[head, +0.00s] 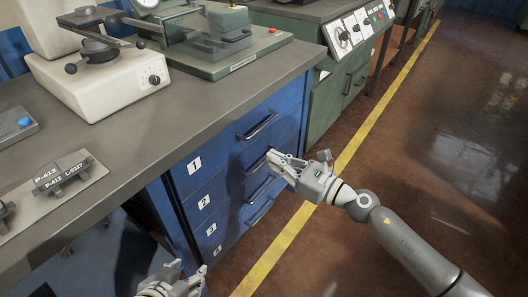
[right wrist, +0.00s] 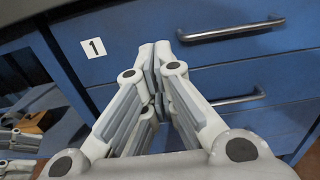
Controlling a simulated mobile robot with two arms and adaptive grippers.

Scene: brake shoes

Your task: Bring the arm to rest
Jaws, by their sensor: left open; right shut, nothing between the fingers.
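My right gripper (head: 274,160) reaches in from the right in the head view, in front of the blue drawer cabinet (head: 236,172). Its fingers are shut with nothing between them; they also show in the right wrist view (right wrist: 154,62), pointing at the drawer fronts beside the bar handles. I cannot tell whether the tips touch the cabinet. My left gripper (head: 180,277) is low at the bottom edge of the head view, partly cut off, beside the cabinet's lower part. It is open, and I see nothing held in it.
The grey worktop (head: 130,150) above the cabinet carries a cream machine (head: 110,85), a green machine (head: 215,45) and a labelled block (head: 60,180). The drawers look shut, with protruding handles (right wrist: 230,32). A green control cabinet (head: 345,70) stands behind. The floor at right is clear past the yellow line (head: 345,160).

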